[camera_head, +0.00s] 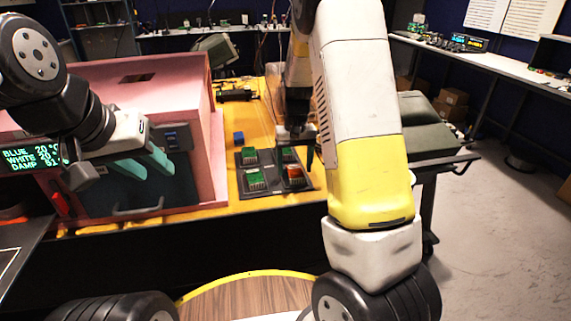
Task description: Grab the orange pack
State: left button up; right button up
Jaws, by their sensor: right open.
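The orange pack (294,173) sits in the front right slot of a dark tray (270,189) on the yellow table. Green packs fill the other slots, one at back left (250,156), one at front left (254,179) and one at back right (288,155). My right gripper (298,150) is open above the tray's back right part, just behind the orange pack, and partly hides the back right pack. My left gripper (152,172) has teal fingers that stand apart with nothing visible between them, in front of the pink foam enclosure.
The pink enclosure (207,140) with a dark handled front stands left of the tray. A small blue block (238,138) lies behind the tray. A dark green case (425,125) is at the right. A display panel (30,156) is at far left.

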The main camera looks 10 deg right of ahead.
jog(key=shift+f, duration=0.35)
jog(key=c, duration=1.5)
jog(key=shift+r, duration=0.1)
